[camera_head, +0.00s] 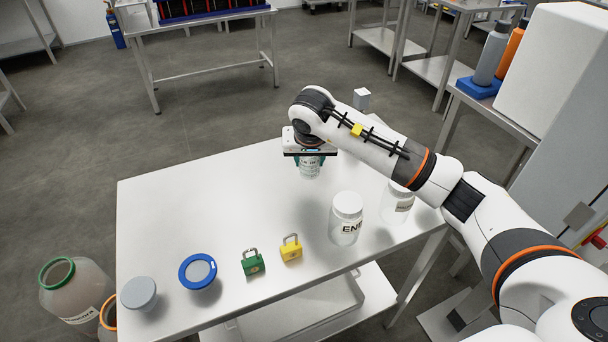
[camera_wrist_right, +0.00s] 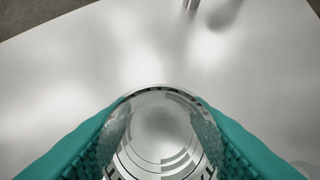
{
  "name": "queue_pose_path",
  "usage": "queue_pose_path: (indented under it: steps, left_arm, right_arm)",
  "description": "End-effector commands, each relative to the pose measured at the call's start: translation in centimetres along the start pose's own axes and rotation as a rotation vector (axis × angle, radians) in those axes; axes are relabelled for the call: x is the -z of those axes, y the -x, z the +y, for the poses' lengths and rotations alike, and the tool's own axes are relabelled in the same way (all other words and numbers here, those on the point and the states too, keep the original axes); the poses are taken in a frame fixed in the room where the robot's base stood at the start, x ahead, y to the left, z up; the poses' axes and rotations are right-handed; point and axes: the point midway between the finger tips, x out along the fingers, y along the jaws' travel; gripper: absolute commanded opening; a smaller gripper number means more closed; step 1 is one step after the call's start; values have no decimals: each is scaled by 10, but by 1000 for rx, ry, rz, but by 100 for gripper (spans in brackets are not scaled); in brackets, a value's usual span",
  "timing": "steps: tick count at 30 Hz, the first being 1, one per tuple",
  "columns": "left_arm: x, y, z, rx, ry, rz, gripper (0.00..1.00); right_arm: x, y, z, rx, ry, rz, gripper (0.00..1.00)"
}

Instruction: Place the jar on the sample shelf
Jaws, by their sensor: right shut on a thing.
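My right gripper (camera_head: 309,160) is above the far part of the steel table, pointing down. It is shut on a small clear jar (camera_head: 310,171) with dark lettering. In the right wrist view the teal fingers stand on both sides of the jar (camera_wrist_right: 160,130), and I look into its round glass body. I cannot tell whether the jar's base touches the table or hangs just above it. The gripper hides the jar's top in the head view. I cannot tell for sure which surface is the sample shelf. My left gripper is not in view.
The steel table (camera_head: 160,222) carries two white-lidded jars (camera_head: 346,220) (camera_head: 397,205), a yellow padlock (camera_head: 291,250), a green padlock (camera_head: 253,264), a blue-rimmed container (camera_head: 198,272) and a grey-lidded one (camera_head: 138,294). A rack table (camera_head: 210,76) stands behind.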

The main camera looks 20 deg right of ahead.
Motion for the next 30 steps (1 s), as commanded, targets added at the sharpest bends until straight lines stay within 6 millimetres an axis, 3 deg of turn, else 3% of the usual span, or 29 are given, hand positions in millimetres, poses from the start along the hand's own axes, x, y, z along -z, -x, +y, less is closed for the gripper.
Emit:
queue_pose_path:
  steps: [12, 23, 24, 28, 30]
  left_arm:
    - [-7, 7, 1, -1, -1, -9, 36]
    - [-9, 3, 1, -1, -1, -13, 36]
    - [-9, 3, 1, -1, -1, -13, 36]
    - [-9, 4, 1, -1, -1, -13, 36]
    - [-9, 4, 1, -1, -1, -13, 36]
  right_arm:
    - [18, -41, 0, -1, -1, 1, 14]
    - [19, -47, 0, -1, 0, -3, 14]
    - [20, -48, 0, -1, 0, -2, 44]
    - [20, -47, 0, -1, 0, -2, 64]
    - [20, -47, 0, -1, 0, -2, 64]
